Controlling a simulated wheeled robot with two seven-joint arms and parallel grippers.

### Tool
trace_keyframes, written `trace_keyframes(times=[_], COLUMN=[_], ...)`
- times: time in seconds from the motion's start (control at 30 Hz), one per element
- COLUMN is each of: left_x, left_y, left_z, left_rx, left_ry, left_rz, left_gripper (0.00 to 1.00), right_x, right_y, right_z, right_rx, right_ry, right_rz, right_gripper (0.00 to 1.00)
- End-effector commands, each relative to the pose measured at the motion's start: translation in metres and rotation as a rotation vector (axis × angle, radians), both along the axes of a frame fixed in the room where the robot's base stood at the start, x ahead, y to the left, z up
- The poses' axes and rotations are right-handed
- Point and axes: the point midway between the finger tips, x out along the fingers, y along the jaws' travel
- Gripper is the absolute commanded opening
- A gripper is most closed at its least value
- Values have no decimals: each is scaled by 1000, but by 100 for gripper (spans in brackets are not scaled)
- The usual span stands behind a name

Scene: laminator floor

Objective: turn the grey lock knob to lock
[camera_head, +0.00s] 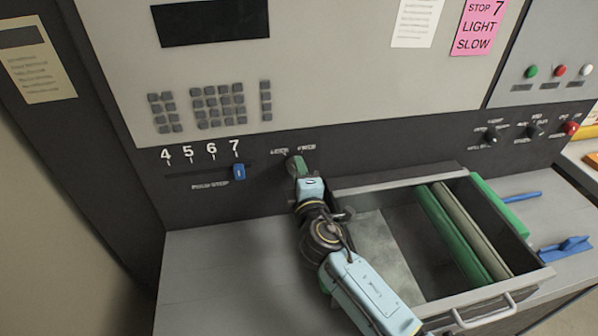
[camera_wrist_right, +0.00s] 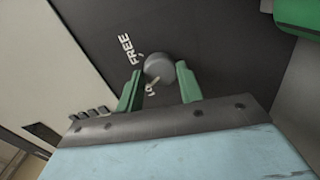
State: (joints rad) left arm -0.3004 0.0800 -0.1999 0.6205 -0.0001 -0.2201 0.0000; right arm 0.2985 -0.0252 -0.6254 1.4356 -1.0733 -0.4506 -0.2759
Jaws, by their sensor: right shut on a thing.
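The grey lock knob (camera_wrist_right: 158,67) is round and sits on the dark panel strip of the machine. In the wrist view it lies between the two green fingertips of my right gripper (camera_wrist_right: 158,82), which is shut on it. In the head view my right gripper (camera_head: 297,164) reaches up to the panel at the LOCK and FREE labels and mostly hides the knob. In the wrist view the FREE label is readable beside the knob, and other lettering is partly covered. I cannot tell which label the knob points to. My left gripper is not in view.
A blue slider (camera_head: 239,172) sits at 7 on the scale left of the knob. An open drawer (camera_head: 399,186) with green and grey rolls is right of my right arm. Small knobs (camera_head: 489,138) and a red button (camera_head: 570,128) are farther right. The left counter (camera_head: 215,270) is clear.

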Motion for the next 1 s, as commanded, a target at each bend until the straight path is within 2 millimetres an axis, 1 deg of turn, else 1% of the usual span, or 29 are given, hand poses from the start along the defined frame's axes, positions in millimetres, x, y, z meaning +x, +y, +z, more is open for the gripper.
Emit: trace_keyframes(times=[0.2, 0.4, 0.63, 1.0], left_x=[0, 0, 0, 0], left_y=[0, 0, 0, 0], left_z=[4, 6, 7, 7], left_rx=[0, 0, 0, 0], left_ry=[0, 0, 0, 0], left_rz=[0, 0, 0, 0], left_gripper=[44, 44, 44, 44], right_x=[0, 0, 0, 0], right_y=[1, 1, 1, 0], right_z=[1, 0, 0, 0], right_rx=[-137, -214, -252, -257], right_ry=[-27, -42, -50, -51], right_rz=[1, 1, 1, 1], right_gripper=[14, 14, 14, 14])
